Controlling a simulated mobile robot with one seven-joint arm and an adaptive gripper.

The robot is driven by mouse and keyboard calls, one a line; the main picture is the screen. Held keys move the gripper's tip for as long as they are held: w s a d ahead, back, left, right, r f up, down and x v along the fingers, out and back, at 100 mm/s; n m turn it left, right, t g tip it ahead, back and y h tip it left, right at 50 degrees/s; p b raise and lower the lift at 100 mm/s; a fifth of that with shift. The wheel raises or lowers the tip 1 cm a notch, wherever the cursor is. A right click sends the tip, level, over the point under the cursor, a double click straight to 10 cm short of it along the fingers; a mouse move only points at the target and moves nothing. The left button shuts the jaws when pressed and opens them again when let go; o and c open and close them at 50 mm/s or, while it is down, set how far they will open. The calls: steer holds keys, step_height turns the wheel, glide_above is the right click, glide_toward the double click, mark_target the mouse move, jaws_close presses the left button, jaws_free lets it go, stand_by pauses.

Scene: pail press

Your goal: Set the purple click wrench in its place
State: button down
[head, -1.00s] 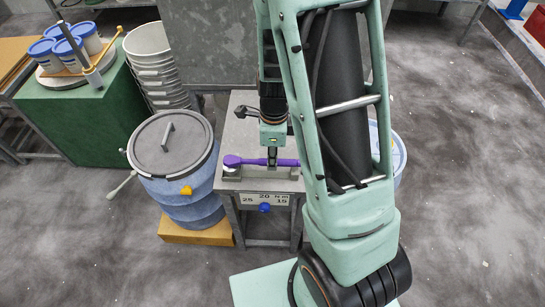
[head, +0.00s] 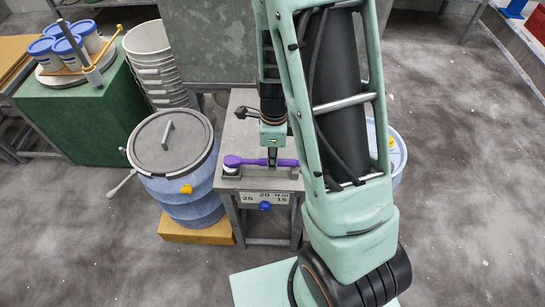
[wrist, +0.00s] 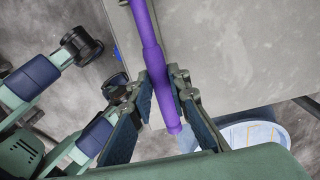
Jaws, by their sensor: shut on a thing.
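The purple click wrench (head: 285,162) lies level along the front edge of a grey stand (head: 247,130), its round head to the left. A grey support (head: 230,174) shows under the head and another at the handle's right end. I cannot tell whether the wrench rests on them or hangs just above. My gripper (head: 272,163) points down and is shut on the wrench's handle. In the wrist view, both fingers (wrist: 162,80) flank the purple handle (wrist: 150,55); the wrench's head is out of that view.
A plate reading 25, 20 N m, 15 with a blue knob (head: 265,206) is on the stand's front. A blue lidded drum (head: 180,195) stands close left. White stacked pails (head: 152,60) and a green bench (head: 85,120) are behind left. A tub (head: 397,155) is at right.

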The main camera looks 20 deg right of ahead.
steer(key=shift+f+b, duration=0.45)
steer(key=shift+f, duration=0.25)
steer(key=c, duration=1.7)
jaws_free()
steer(key=shift+c, duration=0.2)
step_height(320, 180, up, 12)
steer(key=shift+d, duration=0.1)
